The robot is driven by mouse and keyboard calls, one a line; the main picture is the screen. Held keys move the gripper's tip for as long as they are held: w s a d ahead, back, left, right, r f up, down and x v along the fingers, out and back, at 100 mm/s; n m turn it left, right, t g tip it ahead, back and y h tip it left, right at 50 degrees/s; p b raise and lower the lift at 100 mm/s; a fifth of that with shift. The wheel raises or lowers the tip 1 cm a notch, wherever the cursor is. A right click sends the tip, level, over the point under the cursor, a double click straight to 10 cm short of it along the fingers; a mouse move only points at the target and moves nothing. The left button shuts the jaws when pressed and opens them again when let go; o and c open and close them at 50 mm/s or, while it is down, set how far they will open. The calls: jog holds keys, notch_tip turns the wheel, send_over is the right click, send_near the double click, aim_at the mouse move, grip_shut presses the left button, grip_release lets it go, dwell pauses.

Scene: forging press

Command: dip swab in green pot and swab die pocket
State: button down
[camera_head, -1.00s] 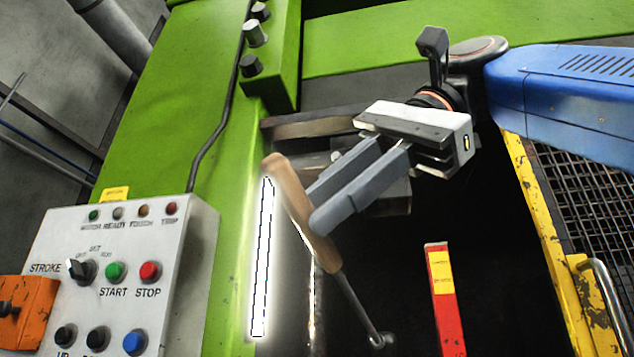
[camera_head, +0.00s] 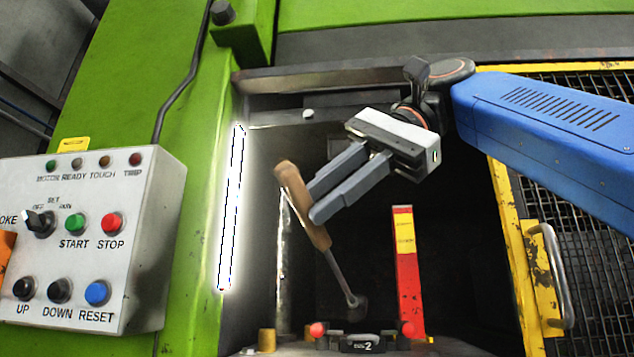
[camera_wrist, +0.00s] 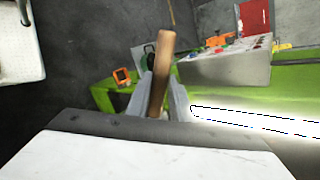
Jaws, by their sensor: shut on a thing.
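My gripper (camera_head: 315,198) is shut on the wooden handle of the swab (camera_head: 304,210), in front of the press opening. The swab tilts, its thin metal rod running down and right to a dark round head (camera_head: 357,303). The head appears above the die (camera_head: 362,343), a dark block marked 2 at the bottom edge of the head view. The die pocket itself cannot be made out. In the wrist view the handle (camera_wrist: 162,75) stands up between the fingers. I cannot identify the green pot in either view.
A red and yellow post (camera_head: 407,270) stands right of the swab. A bright light strip (camera_head: 232,210) lines the opening's left side. The control panel (camera_head: 85,240) is at the left. A yellow-framed mesh guard (camera_head: 590,200) is at the right.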

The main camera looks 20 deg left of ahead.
aim_at(332, 242)
jog(key=w+f, duration=0.2)
jog(key=w, duration=0.3)
jog(key=shift+w, duration=0.35)
jog(key=shift+a+f, duration=0.1)
jog(key=shift+f, duration=1.1)
dwell(2.1)
jog(key=shift+w+r, duration=0.15)
jog(key=shift+w, duration=0.15)
dwell(0.5)
jog(key=shift+s, duration=0.6)
jog(key=shift+w, duration=0.2)
dwell(0.4)
jog(key=shift+w, duration=0.4)
jog(key=shift+s, duration=0.1)
